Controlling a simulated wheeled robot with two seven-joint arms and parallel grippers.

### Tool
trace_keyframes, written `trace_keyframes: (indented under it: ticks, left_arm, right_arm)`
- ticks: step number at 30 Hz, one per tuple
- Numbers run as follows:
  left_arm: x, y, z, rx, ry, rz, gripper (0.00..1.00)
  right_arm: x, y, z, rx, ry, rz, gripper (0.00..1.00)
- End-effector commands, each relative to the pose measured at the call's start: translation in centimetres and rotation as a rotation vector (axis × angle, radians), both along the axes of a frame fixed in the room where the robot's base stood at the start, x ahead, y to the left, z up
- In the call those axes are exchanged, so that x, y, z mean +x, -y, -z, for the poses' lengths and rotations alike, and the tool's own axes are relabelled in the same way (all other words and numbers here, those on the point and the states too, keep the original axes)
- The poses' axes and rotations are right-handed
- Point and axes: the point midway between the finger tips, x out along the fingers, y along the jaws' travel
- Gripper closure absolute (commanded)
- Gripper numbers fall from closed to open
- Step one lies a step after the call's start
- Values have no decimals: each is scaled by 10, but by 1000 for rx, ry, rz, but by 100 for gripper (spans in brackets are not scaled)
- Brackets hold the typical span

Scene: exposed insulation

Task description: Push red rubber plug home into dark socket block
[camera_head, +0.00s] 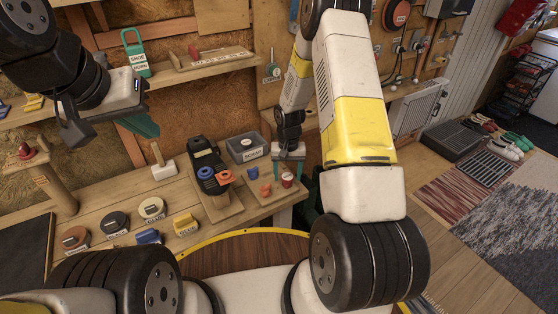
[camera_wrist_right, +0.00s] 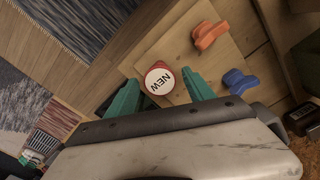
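The red rubber plug (camera_head: 287,180) stands upright on the wooden bench's right end. In the right wrist view it (camera_wrist_right: 158,80) shows a white top marked NEW. My right gripper (camera_head: 289,160) is open above it, its teal fingers (camera_wrist_right: 162,88) on either side, with a visible gap on at least one side. The dark socket block (camera_head: 204,155) stands on a wooden base to the left of the plug, with blue and orange-red round parts on its front. My left gripper (camera_head: 110,130) hangs empty above the bench at left; its finger spacing is unclear.
A blue piece (camera_wrist_right: 240,82) and an orange piece (camera_wrist_right: 210,36) lie close to the plug. A grey labelled tray (camera_head: 247,147) stands behind them. Labelled discs (camera_head: 152,208) and a yellow piece (camera_head: 185,224) sit on the bench's left part. A wooden post (camera_head: 50,180) stands at far left.

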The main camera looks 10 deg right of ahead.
Motion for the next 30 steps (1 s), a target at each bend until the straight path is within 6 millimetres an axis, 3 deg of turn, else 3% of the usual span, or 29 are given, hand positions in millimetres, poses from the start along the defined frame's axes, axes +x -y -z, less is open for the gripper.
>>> trace_keyframes:
  ticks: [1, 9, 30]
  left_arm:
    - [0, 0, 0, 0, 0, 0, 100]
    - [0, 0, 0, 0, 0, 0, 100]
    - [0, 0, 0, 0, 0, 0, 100]
  right_arm:
    - [0, 0, 0, 0, 0, 0, 50]
    - [0, 0, 0, 0, 0, 0, 100]
    - [0, 0, -8, 0, 0, -1, 100]
